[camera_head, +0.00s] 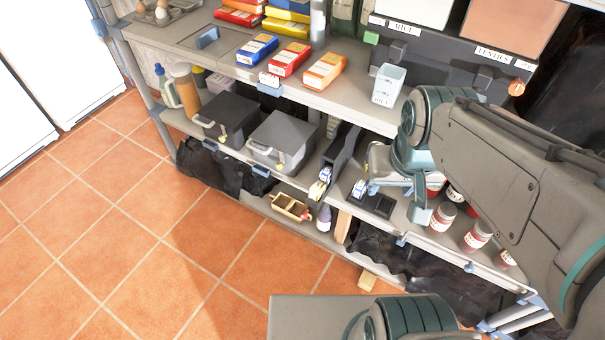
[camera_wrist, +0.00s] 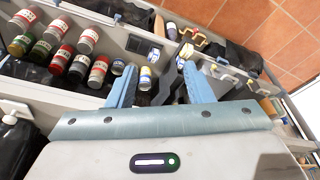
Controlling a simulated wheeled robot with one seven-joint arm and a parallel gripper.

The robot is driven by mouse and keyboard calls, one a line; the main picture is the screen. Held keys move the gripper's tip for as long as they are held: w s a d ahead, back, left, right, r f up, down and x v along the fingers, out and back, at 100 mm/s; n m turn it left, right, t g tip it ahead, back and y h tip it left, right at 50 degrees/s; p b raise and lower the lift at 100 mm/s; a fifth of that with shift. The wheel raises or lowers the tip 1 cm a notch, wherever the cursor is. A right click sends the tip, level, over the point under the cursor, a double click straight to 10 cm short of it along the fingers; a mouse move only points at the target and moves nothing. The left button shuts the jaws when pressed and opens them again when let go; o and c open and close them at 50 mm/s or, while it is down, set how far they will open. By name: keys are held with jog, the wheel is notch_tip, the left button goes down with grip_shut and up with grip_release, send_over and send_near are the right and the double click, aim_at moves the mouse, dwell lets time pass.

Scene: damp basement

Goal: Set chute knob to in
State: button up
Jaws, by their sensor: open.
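A dark, narrow sloped chute (camera_head: 343,152) stands on the middle shelf, with a small white and yellow can (camera_head: 325,174) at its front end. Another such can (camera_head: 360,188) stands in a black tray (camera_head: 381,206) just right of it. I cannot make out a knob on this chute. An orange round knob (camera_head: 516,88) sits on the lentils bin at upper right; I cannot tell whether it belongs to a chute. My gripper (camera_wrist: 160,88) is open and empty, its blue fingers spread in front of the tray and chute.
Dark bins (camera_head: 284,138) stand left of the chute. Red-and-white jars (camera_head: 442,218) stand to the right. A small wooden caddy (camera_head: 290,207) is below. The tiled floor in front is clear.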

jog(key=shift+f, duration=0.15)
jog(key=c, duration=0.6)
jog(key=w+f+n+g+h+b, duration=0.1)
jog(key=f+n+b, duration=0.2)
jog(key=f, duration=0.2)
jog(key=a+f+n+g+h+b, duration=0.1)
jog(key=f+n+b, duration=0.1)
jog(key=f+n, duration=0.2)
jog(key=w+a+f+n+g+h+b, duration=0.1)
jog(key=f+n+h+b, duration=0.1)
jog(key=f, duration=0.4)
jog(key=shift+w+a+n+g+b, duration=0.15)
jog(key=shift+w+n+g+b, duration=0.2)
jog(key=shift+n+b, duration=0.6)
grip_shut()
jog(key=m+t+h+b, duration=0.5)
jog(key=m+t+b, duration=1.3)
jog(key=m, duration=1.7)
send_near(303, 218)
jog(key=shift+g, duration=0.75)
jog(key=b+x, duration=0.1)
jog(key=x, duration=0.1)
jog(key=b+x, duration=0.2)
jog(key=r+b+x, duration=0.1)
jog(key=b, duration=0.1)
jog(key=shift+w, duration=0.5)
jog(key=shift+w+d+r+b, duration=0.1)
jog(key=shift+w+d+b, duration=0.2)
jog(key=shift+w, duration=0.15)
